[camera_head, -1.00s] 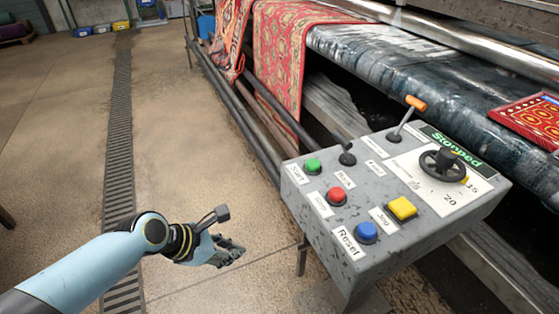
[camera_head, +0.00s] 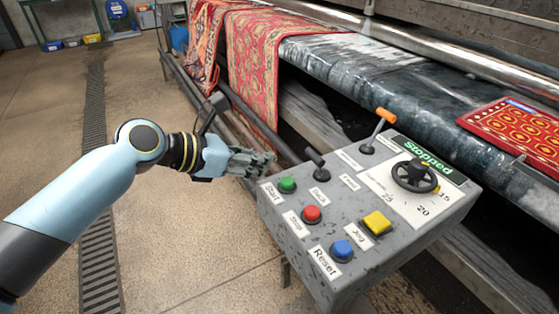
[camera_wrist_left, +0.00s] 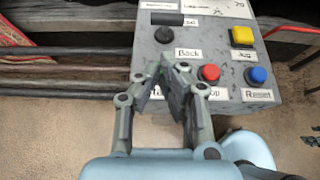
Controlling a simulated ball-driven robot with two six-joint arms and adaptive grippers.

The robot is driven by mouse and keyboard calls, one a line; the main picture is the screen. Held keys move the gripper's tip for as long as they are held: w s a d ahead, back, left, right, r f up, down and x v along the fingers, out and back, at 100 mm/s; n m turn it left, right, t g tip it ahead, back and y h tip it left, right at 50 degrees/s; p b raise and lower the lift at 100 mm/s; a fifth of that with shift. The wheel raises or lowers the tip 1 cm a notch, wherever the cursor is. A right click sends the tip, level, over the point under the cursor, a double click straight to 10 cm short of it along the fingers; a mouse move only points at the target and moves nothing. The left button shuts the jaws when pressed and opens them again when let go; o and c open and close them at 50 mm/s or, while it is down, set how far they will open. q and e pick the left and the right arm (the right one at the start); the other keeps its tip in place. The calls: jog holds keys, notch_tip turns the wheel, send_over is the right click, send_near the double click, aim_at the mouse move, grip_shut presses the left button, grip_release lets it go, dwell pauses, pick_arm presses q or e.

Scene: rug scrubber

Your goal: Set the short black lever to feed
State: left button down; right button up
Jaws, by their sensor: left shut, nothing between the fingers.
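The short black lever (camera_head: 315,157) stands at the back left of the grey control box, its handle tilted up and left in the head view. In the left wrist view the lever (camera_wrist_left: 167,18) is beyond the fingertips. A "Back" label (camera_head: 320,198) sits in front of its base; another small label (camera_head: 349,182) lies to its right, too small to read surely. My left gripper (camera_head: 265,163) is shut and empty, left of the lever and apart from it, near the box's left edge. In the left wrist view my fingers (camera_wrist_left: 174,65) hide the green button. My right gripper is not in view.
The box (camera_head: 300,245) carries green (camera_head: 287,185), red (camera_head: 311,214), blue (camera_head: 342,249) and yellow (camera_head: 376,223) buttons, an orange-handled lever (camera_head: 385,116) and a black handwheel (camera_head: 415,176). A "Stopped" display (camera_head: 428,157) is lit. Rugs (camera_head: 270,75) hang behind. Open floor lies left.

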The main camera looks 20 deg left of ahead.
aim_at(318, 165)
pick_arm(q)
jog(key=b+x, duration=0.1)
jog(key=x, duration=0.8)
jog(key=shift+w+d+f, duration=0.1)
